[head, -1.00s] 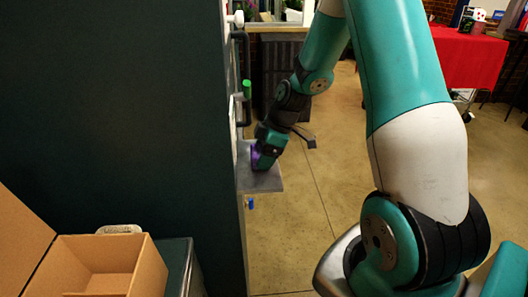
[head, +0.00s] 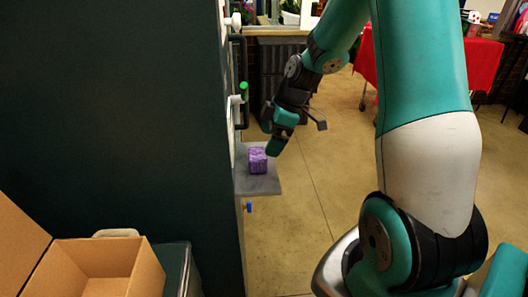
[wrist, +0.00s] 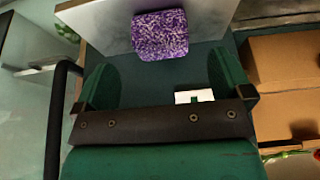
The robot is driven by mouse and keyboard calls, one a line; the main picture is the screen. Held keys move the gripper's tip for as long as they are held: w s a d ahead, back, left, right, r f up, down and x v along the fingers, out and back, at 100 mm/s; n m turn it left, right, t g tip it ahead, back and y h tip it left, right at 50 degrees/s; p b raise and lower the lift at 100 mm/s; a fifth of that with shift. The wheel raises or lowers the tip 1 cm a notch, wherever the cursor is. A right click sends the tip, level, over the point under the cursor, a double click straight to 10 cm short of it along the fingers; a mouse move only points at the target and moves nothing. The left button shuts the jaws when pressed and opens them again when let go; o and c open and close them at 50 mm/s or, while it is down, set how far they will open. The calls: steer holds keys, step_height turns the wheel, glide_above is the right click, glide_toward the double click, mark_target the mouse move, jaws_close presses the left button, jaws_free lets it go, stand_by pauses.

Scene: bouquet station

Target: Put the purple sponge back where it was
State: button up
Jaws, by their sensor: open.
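The purple sponge (head: 258,160) rests on a small grey shelf (head: 262,185) that sticks out from the side of the dark cabinet wall. My gripper (head: 281,145) is raised above and just to the right of the sponge, apart from it. In the wrist view the sponge (wrist: 160,35) lies on the pale shelf (wrist: 105,22), beyond the fingertips. The two green fingers of my gripper (wrist: 168,80) stand wide apart with nothing between them.
An open cardboard box (head: 105,268) stands at the lower left before the dark wall (head: 120,120). A black handle (head: 243,75) and a green peg (head: 243,90) sit above the shelf. A red-covered table (head: 483,65) is at the back right. The floor right of the shelf is clear.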

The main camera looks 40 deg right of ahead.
steer(key=v, duration=0.5)
steer(key=shift+d+r, duration=0.1)
steer(key=shift+r, duration=0.2)
